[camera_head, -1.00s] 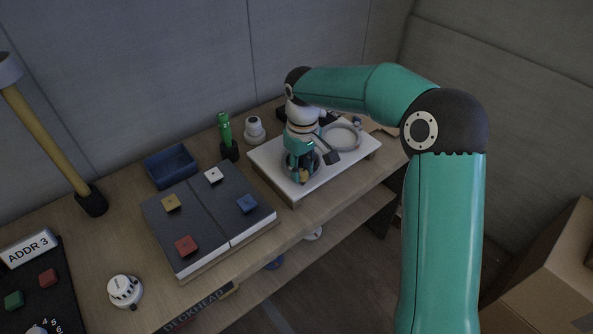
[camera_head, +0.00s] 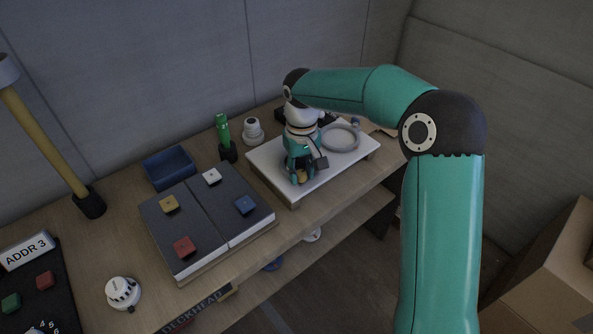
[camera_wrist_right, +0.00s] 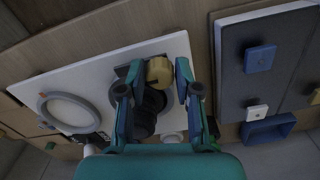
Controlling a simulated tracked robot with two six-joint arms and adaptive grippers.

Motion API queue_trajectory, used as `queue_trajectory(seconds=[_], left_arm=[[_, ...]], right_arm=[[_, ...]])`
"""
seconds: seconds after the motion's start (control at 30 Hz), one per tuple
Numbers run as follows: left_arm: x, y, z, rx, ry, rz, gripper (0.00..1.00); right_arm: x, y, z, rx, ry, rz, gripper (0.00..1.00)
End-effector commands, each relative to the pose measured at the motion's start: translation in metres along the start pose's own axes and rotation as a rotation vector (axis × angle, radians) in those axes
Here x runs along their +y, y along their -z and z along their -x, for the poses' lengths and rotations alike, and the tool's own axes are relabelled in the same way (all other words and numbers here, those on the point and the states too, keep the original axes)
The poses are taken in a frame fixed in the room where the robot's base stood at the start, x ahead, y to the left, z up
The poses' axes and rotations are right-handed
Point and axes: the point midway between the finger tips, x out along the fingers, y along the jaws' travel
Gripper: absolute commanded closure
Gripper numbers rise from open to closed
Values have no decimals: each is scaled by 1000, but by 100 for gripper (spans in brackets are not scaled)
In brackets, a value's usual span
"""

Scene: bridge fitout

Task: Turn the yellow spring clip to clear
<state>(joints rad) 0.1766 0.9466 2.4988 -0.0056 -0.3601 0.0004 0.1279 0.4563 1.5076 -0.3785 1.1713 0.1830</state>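The yellow spring clip (camera_wrist_right: 159,71) is a rounded yellow piece on the white board (camera_wrist_right: 60,75), beside a dark round part (camera_wrist_right: 150,108). In the head view only a bit of the yellow clip (camera_head: 302,177) shows below my right gripper (camera_head: 301,165), which hides the rest. In the right wrist view my right gripper (camera_wrist_right: 160,72) points down with one finger on each side of the clip. The fingers look spread, with narrow gaps to the clip. Which way the clip is set, I cannot tell. My left gripper is not in view.
A pale ring (camera_head: 341,138) lies on the white board to the right. To the left are a dark panel with coloured knobs (camera_head: 208,222), a green-handled tool (camera_head: 224,135), a white knob (camera_head: 252,130) and a blue tray (camera_head: 169,167). The grey wall is close behind.

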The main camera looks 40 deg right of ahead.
Motion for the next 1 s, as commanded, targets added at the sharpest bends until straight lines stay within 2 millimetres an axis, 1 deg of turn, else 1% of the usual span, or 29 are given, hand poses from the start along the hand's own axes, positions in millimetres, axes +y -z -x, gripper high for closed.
queue_trajectory(seconds=[0.03, 0.1, 0.4, 0.53, 0.67, 1.0], left_arm=[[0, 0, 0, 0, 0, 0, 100], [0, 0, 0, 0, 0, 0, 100], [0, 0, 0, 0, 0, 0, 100], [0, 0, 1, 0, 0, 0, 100], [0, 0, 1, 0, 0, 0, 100], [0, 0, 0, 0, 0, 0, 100]], right_arm=[[0, 0, -1, -2, 0, 0, 56], [0, 0, 0, 2, 0, 0, 45], [0, 2, 2, 10, 1, 1, 45], [0, 3, 9, 12, 0, 1, 45], [-1, 3, 26, 14, 1, 1, 45], [-1, 2, 92, 12, 1, 1, 45]])
